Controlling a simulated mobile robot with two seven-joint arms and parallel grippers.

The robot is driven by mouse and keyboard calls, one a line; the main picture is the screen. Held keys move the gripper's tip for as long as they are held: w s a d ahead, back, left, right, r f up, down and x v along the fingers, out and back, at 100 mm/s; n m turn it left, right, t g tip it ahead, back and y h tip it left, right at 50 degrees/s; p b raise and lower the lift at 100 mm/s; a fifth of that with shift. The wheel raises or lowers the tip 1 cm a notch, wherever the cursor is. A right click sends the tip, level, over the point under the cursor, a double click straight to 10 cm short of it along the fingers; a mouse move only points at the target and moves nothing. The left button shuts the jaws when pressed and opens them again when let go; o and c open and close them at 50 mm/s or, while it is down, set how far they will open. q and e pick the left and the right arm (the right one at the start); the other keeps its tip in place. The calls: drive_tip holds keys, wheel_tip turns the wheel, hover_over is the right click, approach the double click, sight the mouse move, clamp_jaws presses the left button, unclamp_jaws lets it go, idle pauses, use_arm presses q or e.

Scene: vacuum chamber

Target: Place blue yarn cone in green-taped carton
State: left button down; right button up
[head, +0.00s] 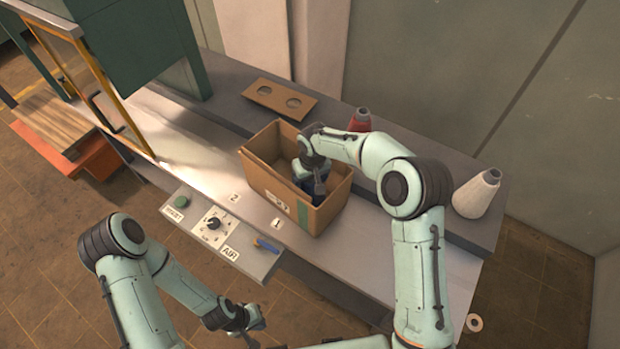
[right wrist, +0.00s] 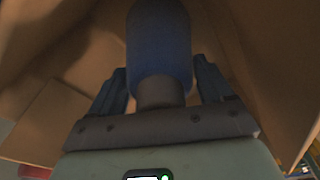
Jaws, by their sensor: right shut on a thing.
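The open cardboard carton (head: 262,183) stands on the bench, with a strip of green tape (head: 303,213) on its front side. My right gripper (head: 311,180) reaches down inside the carton. It is shut on the blue yarn cone (right wrist: 160,52); in the right wrist view the cone's narrow grey end lies between my fingers (right wrist: 160,88). The carton's brown walls surround the cone there. In the head view my arm and the carton wall mostly hide the cone, and I cannot tell whether it touches the carton floor. My left gripper (head: 246,320) hangs low in front of the bench, apart from the carton; its jaw opening is unclear.
A red cone (head: 360,120) stands behind the carton, partly behind my right arm. A white cone (head: 477,194) stands at the right of the bench. A cardboard piece with two holes (head: 280,99) lies behind the carton. A control panel (head: 220,230) is at the front left.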

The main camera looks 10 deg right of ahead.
drive_tip(key=o, duration=1.7)
drive_tip(key=shift+r, duration=0.1)
drive_tip(key=r, duration=0.4)
drive_tip(key=s+r, duration=0.1)
drive_tip(key=r, duration=0.7)
drive_tip(key=shift+s+d, duration=0.2)
drive_tip(key=shift+s, duration=0.05)
